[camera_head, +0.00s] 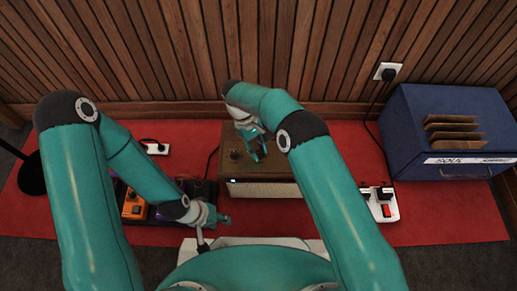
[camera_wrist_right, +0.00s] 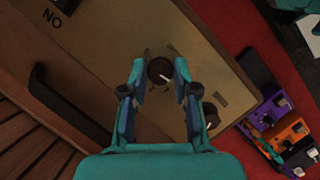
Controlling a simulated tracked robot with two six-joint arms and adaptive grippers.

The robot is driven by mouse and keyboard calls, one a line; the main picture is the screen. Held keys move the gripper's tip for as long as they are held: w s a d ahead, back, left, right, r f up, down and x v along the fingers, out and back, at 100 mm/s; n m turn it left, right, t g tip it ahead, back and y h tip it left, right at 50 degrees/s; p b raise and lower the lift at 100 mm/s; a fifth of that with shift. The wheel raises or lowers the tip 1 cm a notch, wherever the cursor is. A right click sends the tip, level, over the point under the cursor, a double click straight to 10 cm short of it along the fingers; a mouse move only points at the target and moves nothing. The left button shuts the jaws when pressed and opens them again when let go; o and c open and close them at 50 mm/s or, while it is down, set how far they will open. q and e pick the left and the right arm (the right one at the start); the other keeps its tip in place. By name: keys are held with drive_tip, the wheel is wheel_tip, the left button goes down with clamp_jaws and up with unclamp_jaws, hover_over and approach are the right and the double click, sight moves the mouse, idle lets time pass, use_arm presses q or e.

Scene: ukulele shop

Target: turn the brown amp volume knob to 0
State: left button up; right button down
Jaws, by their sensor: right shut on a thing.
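The brown amp (camera_head: 265,188) stands in the middle of the head view. My right gripper (camera_head: 258,152) reaches down onto its top. In the right wrist view, my right gripper (camera_wrist_right: 160,75) is shut on a dark round knob (camera_wrist_right: 157,68), one finger on each side. A white pointer line on this knob points to the lower right in that view. A second dark knob (camera_wrist_right: 210,114) sits beside the right finger; it also shows in the head view (camera_head: 235,154). Scale markings are too small to read. My left gripper (camera_head: 222,217) hangs low in front of the amp, apart from it; its jaw state is unclear.
Effect pedals, one of them orange (camera_head: 134,208), sit left of the amp on the red carpet (camera_head: 450,215). A blue case (camera_head: 420,120) stands at the right. A slatted wooden wall is behind.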

drive_tip(key=shift+s+d+f, duration=0.1)
drive_tip(key=c, duration=0.9)
unclamp_jaws()
drive_tip(key=shift+v, duration=3.8)
